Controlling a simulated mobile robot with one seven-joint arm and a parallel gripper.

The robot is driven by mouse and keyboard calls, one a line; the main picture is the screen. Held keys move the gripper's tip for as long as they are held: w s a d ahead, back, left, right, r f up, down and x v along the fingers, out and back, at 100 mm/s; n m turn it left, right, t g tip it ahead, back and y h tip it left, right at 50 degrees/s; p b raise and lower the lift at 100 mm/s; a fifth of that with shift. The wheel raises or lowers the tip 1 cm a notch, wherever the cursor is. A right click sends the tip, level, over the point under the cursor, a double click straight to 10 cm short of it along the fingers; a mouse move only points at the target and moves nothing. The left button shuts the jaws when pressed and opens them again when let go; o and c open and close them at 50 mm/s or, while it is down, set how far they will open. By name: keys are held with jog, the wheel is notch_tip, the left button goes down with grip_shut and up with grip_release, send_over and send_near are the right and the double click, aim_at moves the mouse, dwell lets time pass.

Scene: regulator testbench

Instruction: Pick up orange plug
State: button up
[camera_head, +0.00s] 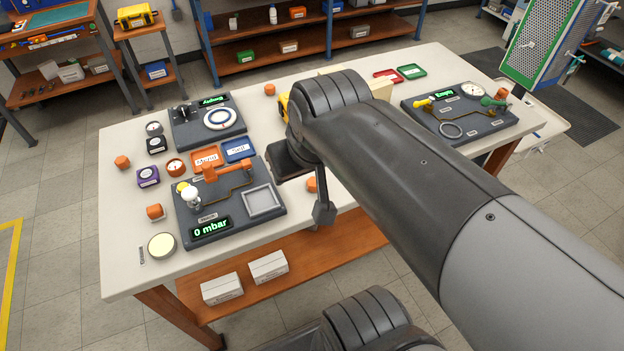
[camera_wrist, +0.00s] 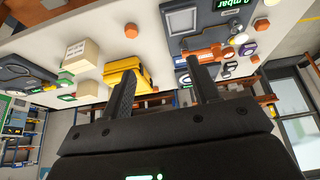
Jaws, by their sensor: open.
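Several small orange pieces that look like plugs lie on the white table; I cannot tell which one the task means. In the head view, one orange plug (camera_head: 122,162) is at the left edge, another orange plug (camera_head: 155,212) is left of the 0 mbar panel (camera_head: 263,228), and one orange plug (camera_head: 270,90) is near the back edge. Another orange piece (camera_head: 312,184) is partly hidden beside my gripper (camera_head: 322,213). In the wrist view, an orange plug (camera_wrist: 261,25) shows beyond the fingers. My gripper's two fingers (camera_wrist: 162,88) are apart with nothing held between them.
The 0 mbar panel carries an orange valve handle (camera_head: 226,168). Another panel (camera_head: 458,115) stands at the right. A yellow case (camera_wrist: 127,72) is near my fingers. My arm covers the table's middle.

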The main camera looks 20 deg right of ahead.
jog(key=w+d+f+n+g, duration=0.2)
jog(key=w+d+f+g, duration=0.15)
jog(key=w, duration=0.45)
jog(key=n+g, duration=0.2)
send_over(313, 181)
notch_tip(313, 181, down, 7)
jog(key=f, duration=0.6)
jog(key=shift+d+f, duration=0.15)
jog(key=shift+d, duration=0.15)
jog(key=shift+a+f, duration=0.15)
jog(key=shift+f, duration=1.15)
jog(key=shift+a+f, duration=0.15)
jog(key=shift+f, duration=1.15)
jog(key=shift+c, duration=0.4)
jog(key=c, duration=1)
jog(key=shift+o, duration=0.2)
jog(key=shift+r, duration=0.15)
